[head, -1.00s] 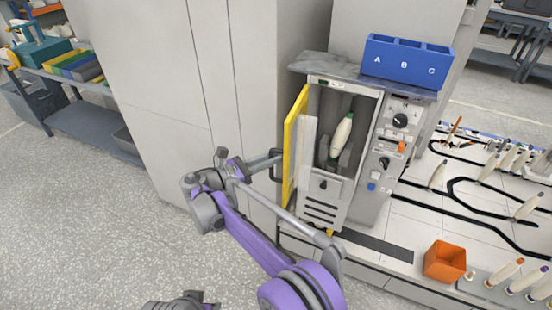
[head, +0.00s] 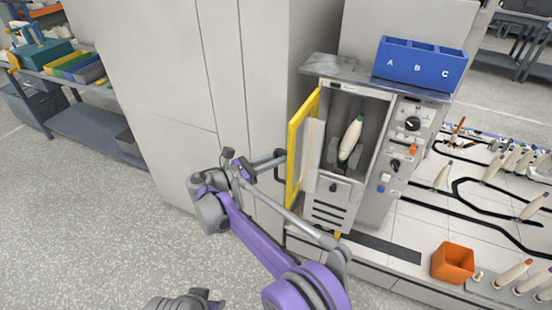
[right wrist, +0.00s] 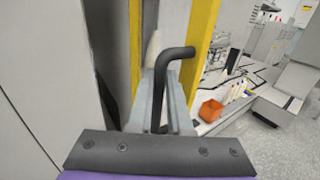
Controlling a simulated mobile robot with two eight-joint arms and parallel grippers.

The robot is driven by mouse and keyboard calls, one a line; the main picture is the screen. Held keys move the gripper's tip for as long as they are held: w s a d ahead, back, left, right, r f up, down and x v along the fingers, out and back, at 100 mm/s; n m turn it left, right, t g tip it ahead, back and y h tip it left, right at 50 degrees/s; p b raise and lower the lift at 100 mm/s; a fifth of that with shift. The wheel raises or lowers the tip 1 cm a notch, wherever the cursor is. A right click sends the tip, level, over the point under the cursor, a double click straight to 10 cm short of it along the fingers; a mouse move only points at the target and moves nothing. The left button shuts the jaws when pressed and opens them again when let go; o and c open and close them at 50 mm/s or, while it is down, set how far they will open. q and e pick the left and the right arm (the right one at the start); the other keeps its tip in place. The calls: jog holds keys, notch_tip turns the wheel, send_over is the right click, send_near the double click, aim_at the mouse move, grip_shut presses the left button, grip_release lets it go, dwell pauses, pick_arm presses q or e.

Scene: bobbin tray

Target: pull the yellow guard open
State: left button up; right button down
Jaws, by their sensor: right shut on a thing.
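The yellow guard (head: 292,170) is a framed door on the left of the grey machine (head: 330,215). It stands swung outward, so the bay behind it is exposed. Its black bar handle (head: 267,165) sticks out on the left side. In the right wrist view the bent handle (right wrist: 176,54) runs down between my grey fingers, with the yellow frame (right wrist: 200,45) behind it. My right gripper (head: 278,160) is shut on the handle; its fingers (right wrist: 160,95) partly hide it. Only a grey part of what seems my left arm shows at the bottom edge; its fingers are not seen.
A cream bobbin (head: 351,138) with a green tip leans inside the bay. A blue A-B-C box (head: 421,80) sits on top. A tall grey cabinet (head: 165,90) stands close left of the guard. An orange bin (head: 453,263) and several bobbins are at the right.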

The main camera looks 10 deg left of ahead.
jog(key=c, duration=0.8)
grip_release()
jog(key=shift+c, duration=0.2)
jog(key=shift+a, duration=0.1)
jog(key=v, duration=1)
jog(key=shift+s+a, duration=0.2)
